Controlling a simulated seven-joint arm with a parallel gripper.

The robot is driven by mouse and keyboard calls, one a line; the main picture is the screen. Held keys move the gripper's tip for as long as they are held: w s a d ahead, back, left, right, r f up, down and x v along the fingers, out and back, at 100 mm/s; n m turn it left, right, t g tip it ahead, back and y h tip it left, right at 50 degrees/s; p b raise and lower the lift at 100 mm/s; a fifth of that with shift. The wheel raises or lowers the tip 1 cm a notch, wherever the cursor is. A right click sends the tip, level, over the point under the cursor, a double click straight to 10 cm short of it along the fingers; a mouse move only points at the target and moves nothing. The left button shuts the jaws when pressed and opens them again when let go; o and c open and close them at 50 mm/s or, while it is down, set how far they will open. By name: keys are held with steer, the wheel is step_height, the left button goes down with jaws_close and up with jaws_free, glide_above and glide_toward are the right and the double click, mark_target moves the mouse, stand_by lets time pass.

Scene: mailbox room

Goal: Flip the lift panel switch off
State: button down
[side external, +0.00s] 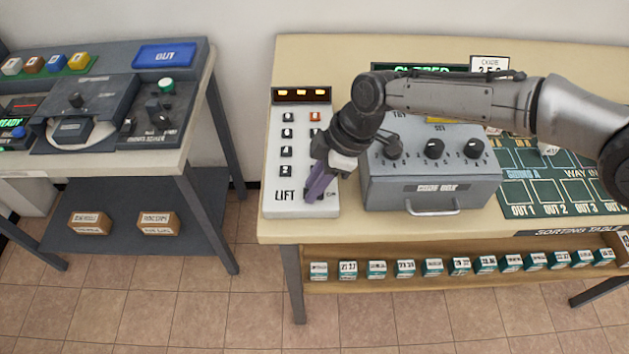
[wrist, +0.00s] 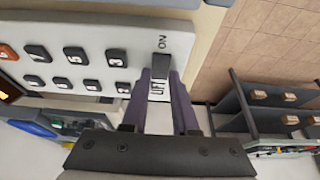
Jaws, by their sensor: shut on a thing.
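The lift panel (side external: 276,178) is a pale upright-numbered plate with dark numbered buttons, one orange button and the word LIFT, lying at the left end of the sorting table. It fills the upper left of the wrist view (wrist: 90,48). My gripper (side external: 316,192) points down at the panel's lower right corner. In the wrist view its purple fingers (wrist: 160,80) stand on both sides of the dark lift switch (wrist: 158,62), shut on it. The word ON is printed beyond the switch. In the side view my fingers mostly hide the switch.
A grey code box (side external: 430,190) with knobs and a front handle stands close to the right of my gripper. A green sorting board (side external: 515,180) lies farther right. A separate console table (side external: 150,160) stands left across a gap. Small boxes (side external: 405,268) line the shelf below.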

steer(key=shift+a, duration=0.1)
steer(key=shift+a+h, duration=0.2)
steer(key=shift+h, duration=0.4)
steer(key=shift+a+h, duration=0.15)
steer(key=shift+h, duration=0.55)
steer(key=c, duration=0.7)
jaws_free()
steer(key=shift+r, duration=0.1)
